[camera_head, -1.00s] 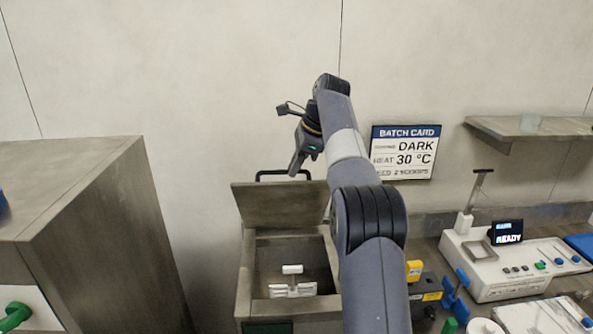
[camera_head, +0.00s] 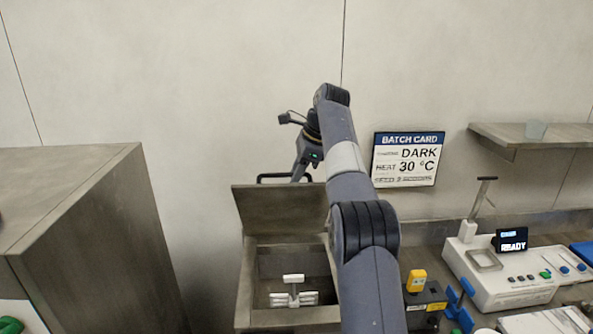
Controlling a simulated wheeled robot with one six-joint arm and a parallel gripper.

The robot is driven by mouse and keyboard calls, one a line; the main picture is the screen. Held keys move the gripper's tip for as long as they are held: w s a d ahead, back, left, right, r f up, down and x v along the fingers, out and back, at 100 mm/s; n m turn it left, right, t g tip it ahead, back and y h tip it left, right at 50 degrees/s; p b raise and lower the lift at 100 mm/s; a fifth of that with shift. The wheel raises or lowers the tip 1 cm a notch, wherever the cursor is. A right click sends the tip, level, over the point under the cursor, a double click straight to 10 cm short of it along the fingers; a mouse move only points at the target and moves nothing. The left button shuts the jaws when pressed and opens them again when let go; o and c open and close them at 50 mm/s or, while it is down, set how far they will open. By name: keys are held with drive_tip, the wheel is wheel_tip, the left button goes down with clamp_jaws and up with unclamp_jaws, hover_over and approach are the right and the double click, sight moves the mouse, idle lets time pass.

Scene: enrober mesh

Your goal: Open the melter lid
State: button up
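The melter (camera_head: 244,285) is a grey box at lower centre in the head view. Its lid (camera_head: 281,211) stands raised at the back, so the inside shows. A black bar handle (camera_head: 270,177) runs along the lid's upper edge. A white T-shaped piece (camera_head: 293,280) is inside the box. My gripper (camera_head: 298,177) points down at the right part of the handle. Its fingers overlap the handle in the picture; I cannot tell whether they touch it or how far apart they are. My arm hides the right side of the lid and box.
A tall grey cabinet (camera_head: 75,210) stands to the left. On the right are a white machine reading READY (camera_head: 515,285), a black box with a yellow top (camera_head: 420,298) and a wall shelf (camera_head: 540,135). A batch card (camera_head: 407,159) hangs on the wall.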

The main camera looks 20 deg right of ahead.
drive_tip(key=shift+o, duration=1)
drive_tip(key=shift+s+r, duration=0.2)
drive_tip(key=shift+r, duration=0.1)
drive_tip(key=shift+d+r, duration=0.1)
drive_tip(key=shift+r, duration=0.3)
drive_tip(key=s+d+b, duration=0.1)
drive_tip(key=s+d, duration=0.4)
drive_tip(key=d, duration=0.6)
drive_tip(key=shift+s, duration=0.4)
drive_tip(key=shift+a+r, duration=0.1)
